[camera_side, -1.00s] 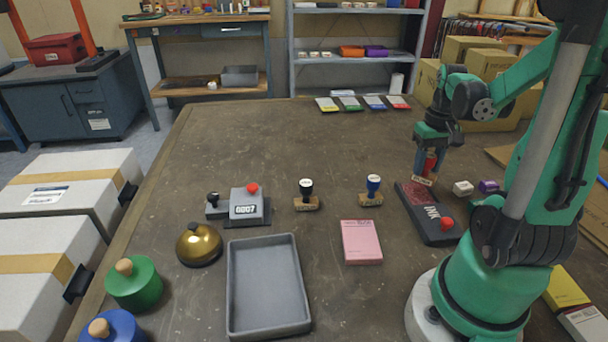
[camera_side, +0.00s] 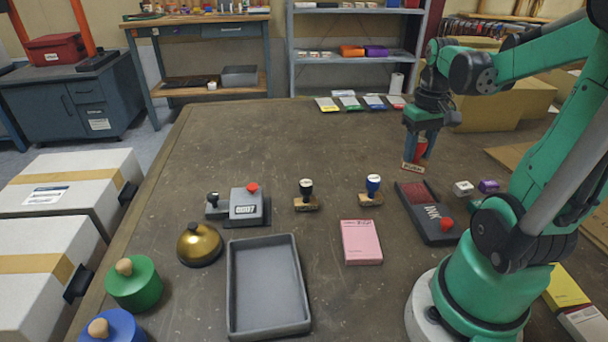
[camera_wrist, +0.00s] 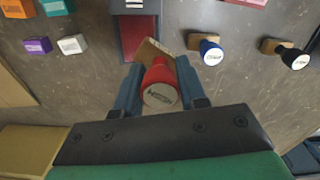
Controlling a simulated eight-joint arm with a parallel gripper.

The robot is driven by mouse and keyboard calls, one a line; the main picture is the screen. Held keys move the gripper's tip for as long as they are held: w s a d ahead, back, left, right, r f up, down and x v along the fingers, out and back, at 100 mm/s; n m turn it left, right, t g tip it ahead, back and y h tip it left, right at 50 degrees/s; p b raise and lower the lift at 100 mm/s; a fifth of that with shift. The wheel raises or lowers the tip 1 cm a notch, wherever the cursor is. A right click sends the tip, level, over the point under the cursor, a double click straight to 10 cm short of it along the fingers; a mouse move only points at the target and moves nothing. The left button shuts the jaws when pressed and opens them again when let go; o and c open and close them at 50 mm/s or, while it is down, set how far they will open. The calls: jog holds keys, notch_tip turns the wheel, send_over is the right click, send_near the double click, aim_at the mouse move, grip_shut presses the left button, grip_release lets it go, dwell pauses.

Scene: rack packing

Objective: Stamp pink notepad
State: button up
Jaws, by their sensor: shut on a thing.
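The pink notepad (camera_side: 361,242) lies flat on the table, right of the grey tray, with no mark that I can see on it. My gripper (camera_side: 421,148) is shut on a stamp with a red handle (camera_side: 420,150) and a wooden base (camera_side: 412,166). It holds the stamp in the air near the ink pad's far end. In the wrist view the red handle (camera_wrist: 160,88) sits between both fingers, and the wooden base (camera_wrist: 152,50) is tilted. The ink pad (camera_side: 418,195) is an open dark case with a red pad and a red knob. The stamp's underside is hidden.
A blue-handled stamp (camera_side: 372,190) and a black-handled stamp (camera_side: 306,195) stand behind the notepad. A numbering machine (camera_side: 245,205), brass bell (camera_side: 199,245) and grey tray (camera_side: 267,290) are to the left. White and purple blocks (camera_side: 463,188) lie right of the ink pad. The table's middle back is clear.

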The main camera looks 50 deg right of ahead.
jog(key=w+a+f+n, duration=0.1)
jog(key=a+n, duration=0.7)
jog(key=a, duration=0.8)
jog(key=shift+w+d+f, duration=0.1)
jog(key=shift+f, duration=1.2)
jog(key=shift+d+f, duration=0.1)
jog(key=shift+f, duration=1.15)
jog(key=shift+f, duration=0.6)
jog(key=shift+r, duration=0.1)
notch_tip(320, 180, up, 7)
dwell(0.3)
